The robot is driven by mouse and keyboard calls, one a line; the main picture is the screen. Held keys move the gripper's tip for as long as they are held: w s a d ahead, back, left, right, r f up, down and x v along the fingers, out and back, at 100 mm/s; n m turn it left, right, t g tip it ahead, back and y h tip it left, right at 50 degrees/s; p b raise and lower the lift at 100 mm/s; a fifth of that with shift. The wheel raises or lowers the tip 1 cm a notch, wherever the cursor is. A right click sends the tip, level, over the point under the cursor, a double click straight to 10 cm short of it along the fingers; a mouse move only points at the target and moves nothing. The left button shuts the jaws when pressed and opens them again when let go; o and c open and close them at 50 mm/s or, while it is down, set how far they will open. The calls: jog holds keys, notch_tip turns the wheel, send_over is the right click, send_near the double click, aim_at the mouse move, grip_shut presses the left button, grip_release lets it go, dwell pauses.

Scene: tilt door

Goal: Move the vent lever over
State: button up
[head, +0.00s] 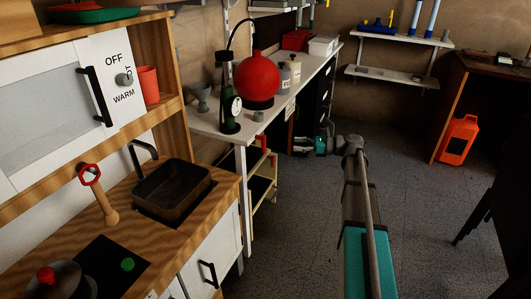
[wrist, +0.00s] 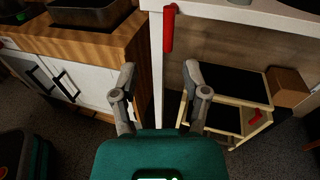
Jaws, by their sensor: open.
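My gripper (wrist: 160,75) is open and empty; its two grey fingers stand well apart in the wrist view. In the head view my gripper (head: 301,144) is small, beyond the end of my arm, right of the white workbench. No part is clearly marked as the vent lever. A red upright bar (wrist: 168,30) beside the white bench leg may be it; it lies ahead of the fingers, apart from them. A second red handle (wrist: 256,118) is on a wooden-framed cart (wrist: 222,140). A grey knob (head: 124,79) marked OFF and WARM is on the play kitchen.
The play kitchen's sink (head: 171,190) and counter edge are at left. The white workbench (head: 205,125) carries a red round flask (head: 258,75) and bottles. An orange canister (head: 459,140) stands at right. The grey floor (head: 430,230) is mostly clear.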

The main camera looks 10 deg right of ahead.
aim_at(264, 152)
jog(key=shift+w+d+f+m+b, duration=0.25)
jog(key=shift+d+f+m+b, duration=0.2)
jog(key=shift+d, duration=0.25)
jog(key=shift+a+r, duration=0.1)
jog(key=shift+a, duration=0.05)
jog(key=x, duration=1.3)
jog(key=shift+w+a+r, duration=0.2)
jog(key=shift+w+r, duration=0.05)
jog(key=shift+r, duration=0.05)
